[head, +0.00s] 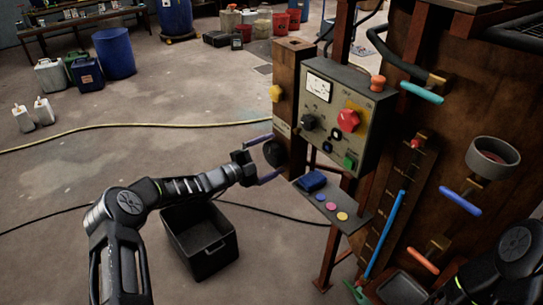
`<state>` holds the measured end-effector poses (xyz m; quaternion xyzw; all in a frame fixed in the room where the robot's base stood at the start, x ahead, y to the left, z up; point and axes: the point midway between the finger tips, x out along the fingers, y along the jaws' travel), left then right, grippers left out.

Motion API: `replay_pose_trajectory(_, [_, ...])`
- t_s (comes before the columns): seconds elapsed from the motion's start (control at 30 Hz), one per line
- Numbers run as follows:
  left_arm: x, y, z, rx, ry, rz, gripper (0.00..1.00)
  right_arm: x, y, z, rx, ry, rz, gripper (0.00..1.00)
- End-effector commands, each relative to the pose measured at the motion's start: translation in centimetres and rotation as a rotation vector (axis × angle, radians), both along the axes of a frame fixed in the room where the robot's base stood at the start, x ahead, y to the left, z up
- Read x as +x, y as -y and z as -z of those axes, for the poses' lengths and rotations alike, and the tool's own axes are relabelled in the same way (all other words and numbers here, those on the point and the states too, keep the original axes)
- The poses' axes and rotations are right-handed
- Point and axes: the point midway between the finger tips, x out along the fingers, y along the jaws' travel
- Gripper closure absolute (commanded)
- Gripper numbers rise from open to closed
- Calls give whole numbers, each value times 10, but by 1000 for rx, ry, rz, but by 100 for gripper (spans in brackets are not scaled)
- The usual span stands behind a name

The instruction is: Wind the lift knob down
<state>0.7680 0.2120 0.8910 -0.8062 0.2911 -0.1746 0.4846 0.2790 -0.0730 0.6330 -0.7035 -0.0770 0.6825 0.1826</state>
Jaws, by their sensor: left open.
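A dark round knob (274,153) sticks out from the side of the brown wooden post (287,90), left of the control box. It looks like the lift knob, though I see no readable label. My left gripper (264,159) is open at this knob, with one bluish finger above it and one below. Whether the fingers touch it I cannot tell. The grey control box (342,118) carries a gauge, a red knob (348,120), a small black knob (308,122) and a green button. Part of my right arm shows at the lower right; its gripper is out of view.
A small shelf (330,205) with a blue block and coloured discs juts out below the box. Coloured handles (422,92) and a grey cup-shaped fitting (493,157) stick out from the vat wall. A black crate (200,240) stands on the floor under my left arm.

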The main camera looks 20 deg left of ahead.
Motion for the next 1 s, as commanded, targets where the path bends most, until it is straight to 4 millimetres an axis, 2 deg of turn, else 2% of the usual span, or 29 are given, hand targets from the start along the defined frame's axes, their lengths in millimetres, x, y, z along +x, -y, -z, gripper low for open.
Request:
replay_pose_trajectory(0.27, [-6, -6, 0, 0, 0, -1, 0, 0, 0, 2, 0, 0, 0, 64])
replay_pose_trajectory(0.7, [-55, -46, 1, 0, 0, 0, 0, 0, 0, 10, 0, 1, 0, 64])
replay_pose_trajectory(1.0, [-60, -50, 0, 1, 1, 0, 0, 0, 0, 10, 0, 1, 0, 64])
